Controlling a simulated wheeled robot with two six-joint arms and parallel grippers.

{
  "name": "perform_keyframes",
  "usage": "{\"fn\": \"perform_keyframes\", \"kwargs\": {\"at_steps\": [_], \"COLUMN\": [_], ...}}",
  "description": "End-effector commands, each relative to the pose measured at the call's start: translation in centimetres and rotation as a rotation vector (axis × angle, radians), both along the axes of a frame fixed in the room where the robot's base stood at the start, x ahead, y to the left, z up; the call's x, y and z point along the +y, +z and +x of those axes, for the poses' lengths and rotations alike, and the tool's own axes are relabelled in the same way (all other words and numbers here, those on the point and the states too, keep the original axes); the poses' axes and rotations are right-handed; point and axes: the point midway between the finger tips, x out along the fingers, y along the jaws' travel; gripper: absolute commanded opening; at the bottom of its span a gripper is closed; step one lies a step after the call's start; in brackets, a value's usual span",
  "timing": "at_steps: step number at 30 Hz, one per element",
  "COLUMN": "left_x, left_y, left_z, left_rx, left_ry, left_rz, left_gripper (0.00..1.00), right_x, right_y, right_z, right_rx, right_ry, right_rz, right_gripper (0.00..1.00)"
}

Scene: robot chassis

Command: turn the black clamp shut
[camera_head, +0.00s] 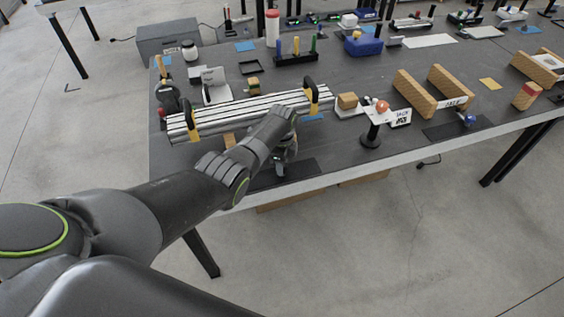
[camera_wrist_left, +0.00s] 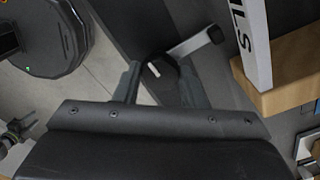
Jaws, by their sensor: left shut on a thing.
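The black clamp (camera_wrist_left: 163,72) is a dark knob-like piece with a white mark on top, seen in the left wrist view. A grey lever with a black tip (camera_wrist_left: 215,34) extends beside it to the upper right. My left gripper (camera_wrist_left: 160,86) has one finger on each side of the black clamp and is shut on it. In the head view my left gripper (camera_head: 281,163) is low over the front edge of the table, and my arm hides most of the clamp there. My right gripper is in neither view.
Silver bars with black-and-yellow pieces (camera_head: 313,99) lie behind my wrist on the dark table (camera_head: 215,165). A lettered white plate (camera_wrist_left: 254,40) and a wooden block (camera_wrist_left: 288,72) stand close to the clamp's right.

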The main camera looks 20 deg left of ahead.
Motion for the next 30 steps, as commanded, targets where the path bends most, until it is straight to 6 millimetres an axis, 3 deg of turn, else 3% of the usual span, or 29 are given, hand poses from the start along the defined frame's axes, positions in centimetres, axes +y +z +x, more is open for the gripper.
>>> {"fn": "perform_keyframes", "kwargs": {"at_steps": [23,24,28,30], "left_x": [-0.04,-0.04,-0.04,-0.03], "left_y": [0.08,0.08,0.06,0.04], "left_z": [0.11,0.11,0.08,0.07], "left_rx": [-0.004,-0.004,-0.003,-0.002], "left_ry": [-0.103,-0.103,-0.102,-0.101], "left_rz": [0.000,0.000,0.000,0.000], "left_gripper": [0.00,0.42,0.59,0.59], "right_x": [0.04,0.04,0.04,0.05], "right_y": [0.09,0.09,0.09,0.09], "right_z": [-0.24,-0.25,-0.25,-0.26], "right_rx": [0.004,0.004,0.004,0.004], "right_ry": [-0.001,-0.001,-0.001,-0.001], "right_rz": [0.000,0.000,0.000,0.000], "right_gripper": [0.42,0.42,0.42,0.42]}}
